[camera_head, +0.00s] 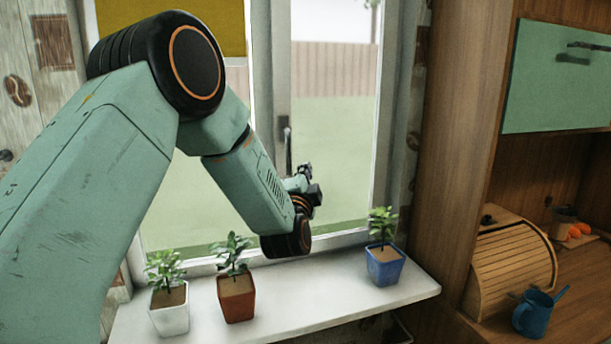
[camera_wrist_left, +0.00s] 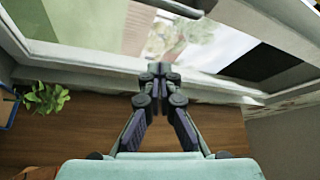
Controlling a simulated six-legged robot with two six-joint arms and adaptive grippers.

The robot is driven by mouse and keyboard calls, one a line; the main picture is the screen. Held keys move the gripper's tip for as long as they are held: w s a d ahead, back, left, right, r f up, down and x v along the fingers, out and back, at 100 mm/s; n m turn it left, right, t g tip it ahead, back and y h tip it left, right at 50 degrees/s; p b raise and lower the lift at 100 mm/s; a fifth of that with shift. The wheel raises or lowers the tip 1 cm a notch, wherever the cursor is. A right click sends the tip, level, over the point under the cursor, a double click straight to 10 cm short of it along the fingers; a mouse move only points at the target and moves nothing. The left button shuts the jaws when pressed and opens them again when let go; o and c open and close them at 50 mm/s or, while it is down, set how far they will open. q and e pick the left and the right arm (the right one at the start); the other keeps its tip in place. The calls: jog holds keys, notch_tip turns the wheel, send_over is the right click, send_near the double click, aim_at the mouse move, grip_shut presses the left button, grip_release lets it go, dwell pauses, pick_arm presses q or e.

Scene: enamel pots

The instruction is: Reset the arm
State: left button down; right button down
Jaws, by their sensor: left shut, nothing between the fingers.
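My left arm comes in from the left in the head view and reaches across to the window. My left gripper (camera_head: 306,174) is small there, near the window handle; whether they touch cannot be told. In the left wrist view the gripper (camera_wrist_left: 160,70) has its fingertips together with nothing between them. The right gripper is in neither view.
A white sill (camera_head: 290,310) holds plants in a white pot (camera_head: 170,313), a red-brown pot (camera_head: 237,297) and a blue pot (camera_head: 384,267). The window handle (camera_head: 288,150) is behind my arm. A wooden bread box (camera_head: 510,262) and blue watering can (camera_head: 533,316) stand right.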

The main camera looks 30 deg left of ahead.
pick_arm(q)
jog(key=shift+s+d, duration=0.1)
jog(key=shift+s, duration=0.2)
jog(key=s+d+f+n+g+h+b, duration=0.25)
jog(key=s+f, duration=0.25)
jog(key=f, duration=0.6)
jog(key=s+d+f+n+g+h+b, duration=0.1)
jog(key=s+d+f+n+g+h, duration=0.2)
jog(key=f, duration=0.8)
jog(key=s+d+f+n+g+h+b, duration=0.15)
jog(key=s+d+f+n+g, duration=0.3)
jog(key=f, duration=0.75)
jog(key=s+d+f+g+b, duration=0.2)
jog(key=s+f+g+b, duration=0.2)
jog(key=s+f, duration=0.9)
jog(key=s+d+f+g+b, duration=0.3)
jog(key=s+f+b, duration=0.6)
jog(key=s, duration=1.2)
notch_tip(320, 180, down, 4)
jog(key=shift+s+f+g+h, duration=0.2)
jog(key=shift+s+g+h, duration=0.2)
jog(key=shift+g, duration=0.4)
